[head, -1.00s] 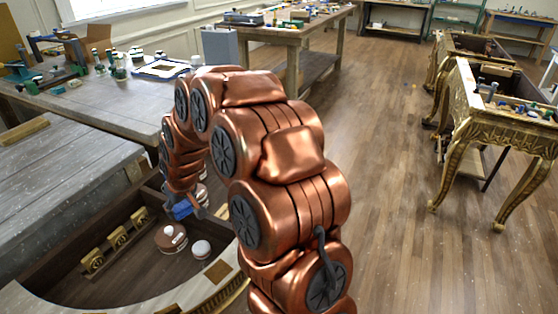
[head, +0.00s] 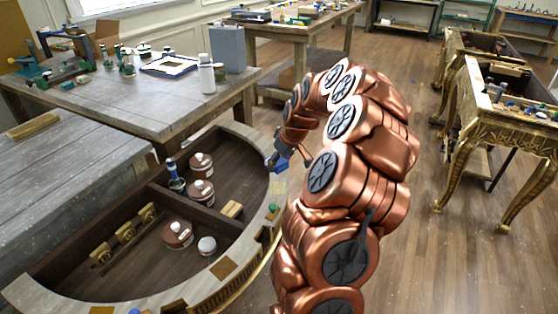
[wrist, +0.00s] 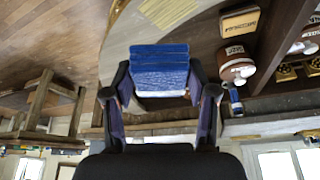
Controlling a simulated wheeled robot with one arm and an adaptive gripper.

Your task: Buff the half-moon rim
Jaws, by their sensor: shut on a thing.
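The half-moon console (head: 240,253) stands in the lower left of the head view, its curved pale rim bowing toward the right and front. My gripper (head: 283,160) is at the right stretch of the rim. It is shut on a blue block (wrist: 159,72), which also shows small in the head view (head: 275,163). In the wrist view the block sits between both fingers, in front of the pale rim (wrist: 120,42). Whether the block touches the rim I cannot tell. A pale yellowish patch (wrist: 168,10) lies on the rim beyond the block.
Inside the console are brown-and-white jars (head: 177,235), a white-lidded jar (head: 207,246), a blue bottle (head: 175,174) and a wooden block (head: 231,209). A small green thing (head: 273,208) is on the rim. A workbench (head: 150,105) stands behind; gilt tables (head: 490,130) stand right, with open floor between.

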